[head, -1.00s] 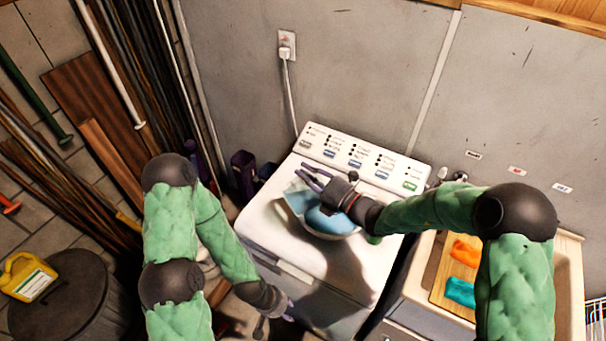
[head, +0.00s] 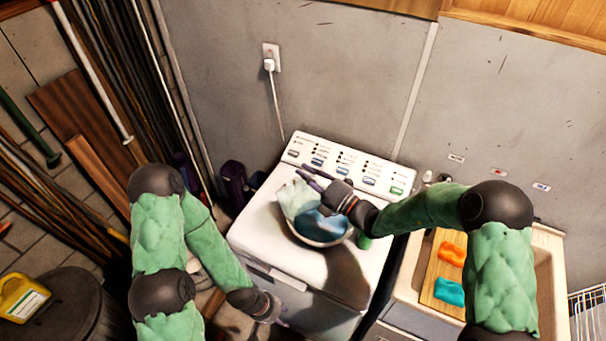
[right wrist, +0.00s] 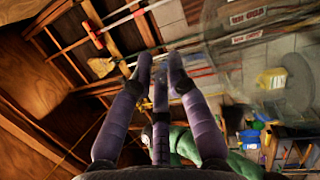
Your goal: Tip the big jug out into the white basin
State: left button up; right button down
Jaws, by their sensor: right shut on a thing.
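The white basin (head: 322,243) sits on top of the white washing machine, with a blue mass inside that could be liquid or cloth. A pale, see-through shape, seemingly the big jug (head: 296,196), is tilted over the basin's left part, by my right gripper (head: 312,180). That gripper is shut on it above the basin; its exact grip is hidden. In the right wrist view its purple fingers (right wrist: 160,65) are close together, with a clear curved surface at right. My left gripper (head: 280,321) is low in front of the machine, away from the basin; its finger opening is unclear.
The washing machine (head: 270,238) has its control panel at the back. A sink (head: 545,270) at right carries a wooden board (head: 442,292) with orange and teal items. A yellow container (head: 22,302) stands on a dark bin at left. Poles and planks lean behind.

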jog(key=shift+w+d+m+t+p, duration=0.35)
jog(key=shift+w+d+m, duration=0.1)
jog(key=shift+d+m, duration=0.3)
jog(key=shift+w+d+m+t+p, duration=0.2)
jog(key=shift+w+d+m+t, duration=0.15)
jog(key=shift+d+m, duration=0.3)
jog(key=shift+w+d+m+t+p, duration=0.3)
jog(key=shift+w+d+m, duration=0.2)
jog(key=shift+d+m, duration=0.25)
jog(key=shift+a, duration=0.1)
notch_tip(320, 180, up, 6)
jog(key=p, duration=0.5)
jog(key=shift+p, duration=0.3)
